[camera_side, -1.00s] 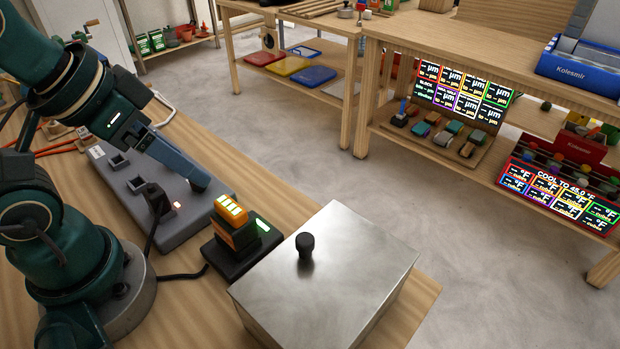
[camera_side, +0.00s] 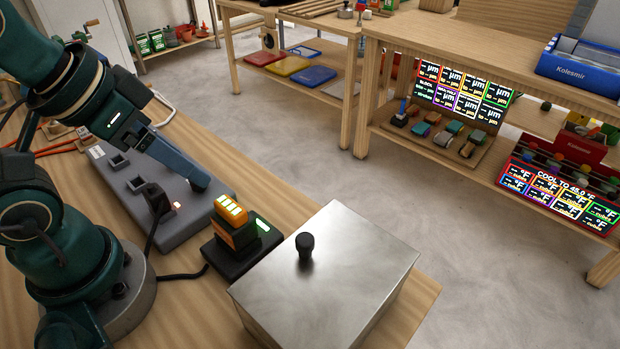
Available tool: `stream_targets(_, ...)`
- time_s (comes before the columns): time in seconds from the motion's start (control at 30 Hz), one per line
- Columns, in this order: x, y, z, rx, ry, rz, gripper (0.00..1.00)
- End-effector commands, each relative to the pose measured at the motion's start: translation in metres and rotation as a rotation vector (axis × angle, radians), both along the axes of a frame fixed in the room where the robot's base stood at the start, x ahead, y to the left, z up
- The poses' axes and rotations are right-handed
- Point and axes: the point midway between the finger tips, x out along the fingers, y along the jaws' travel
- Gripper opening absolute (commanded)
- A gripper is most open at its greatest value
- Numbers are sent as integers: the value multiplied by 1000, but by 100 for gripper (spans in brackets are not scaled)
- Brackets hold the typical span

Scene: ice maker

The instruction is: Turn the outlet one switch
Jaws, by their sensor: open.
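The grey outlet strip (camera_side: 180,226) lies on the wooden bench beside my arm's base. It has several dark square sockets along its top. A black plug (camera_side: 157,197) sits in one socket, with its cord running down toward the bench. A small lit red switch (camera_side: 177,205) shows beside that plug. My gripper (camera_side: 199,183) is over the far right part of the strip, its blue-grey fingers pointing down to the right. The fingertips are at or just above the strip; I cannot tell if they touch. The gripper hides any switch beneath it.
A battery charger with an orange-topped battery (camera_side: 233,222) stands right of the strip. A metal box (camera_side: 335,270) with a black knob (camera_side: 305,246) stands at the bench's front right. Red cables (camera_side: 55,150) lie at the left. Shelves with lit panels (camera_side: 463,88) stand across the floor.

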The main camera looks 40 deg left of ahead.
Motion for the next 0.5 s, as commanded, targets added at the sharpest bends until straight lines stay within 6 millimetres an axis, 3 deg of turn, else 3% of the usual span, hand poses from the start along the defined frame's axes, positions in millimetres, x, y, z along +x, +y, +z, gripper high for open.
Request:
stream_targets(0.27, 0, 0, 1, 17, 1, -32, 72)
stream_targets(0.5, 22, 15, 5, 92, 101, -121, 72)
